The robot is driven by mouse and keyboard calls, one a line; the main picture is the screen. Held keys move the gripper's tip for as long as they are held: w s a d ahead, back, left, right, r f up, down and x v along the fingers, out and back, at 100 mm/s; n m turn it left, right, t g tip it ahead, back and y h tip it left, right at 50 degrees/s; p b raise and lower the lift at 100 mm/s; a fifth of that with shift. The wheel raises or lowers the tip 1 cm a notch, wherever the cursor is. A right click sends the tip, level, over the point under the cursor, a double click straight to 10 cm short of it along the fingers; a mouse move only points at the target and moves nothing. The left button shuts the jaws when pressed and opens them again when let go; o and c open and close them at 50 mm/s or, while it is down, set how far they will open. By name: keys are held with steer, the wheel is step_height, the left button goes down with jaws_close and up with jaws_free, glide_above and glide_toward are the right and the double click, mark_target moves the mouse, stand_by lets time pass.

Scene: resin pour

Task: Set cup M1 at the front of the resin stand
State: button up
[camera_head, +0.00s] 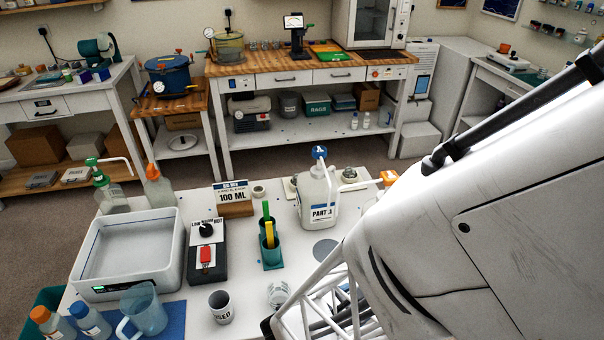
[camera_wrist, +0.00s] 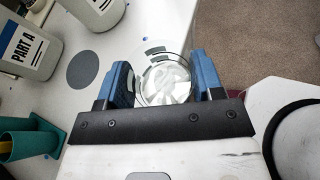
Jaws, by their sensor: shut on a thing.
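My gripper (camera_wrist: 162,82) is shut on a clear cup (camera_wrist: 165,72), with one blue finger pad on each side. The cup also shows in the head view (camera_head: 279,293), at the front of the white table, beside the lattice of my arm. I cannot read M1 on it, nor tell whether its base touches the table. A white PART A jug (camera_head: 320,198) with a blue top stands behind and to the right of it. A flat grey disc (camera_head: 325,249) lies in front of that jug and also shows in the wrist view (camera_wrist: 83,70). I cannot clearly single out the resin stand.
A grey-white cup marked USED (camera_head: 220,306) stands left of the held cup. A green holder (camera_head: 271,255) with upright sticks, a black control box (camera_head: 207,250) and a white tub (camera_head: 128,252) fill the left side. An orange-topped container (camera_head: 388,178) is partly hidden by my arm.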

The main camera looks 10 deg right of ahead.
steer(key=w, duration=0.8)
steer(key=shift+w+d+f, duration=0.2)
steer(key=shift+w+f, duration=0.05)
steer(key=shift+f, duration=0.15)
steer(key=shift+f, duration=1.8)
steer(key=o, duration=0.9)
steer(key=shift+f, duration=0.1)
steer(key=shift+r, duration=0.2)
steer(key=shift+v, duration=5.95)
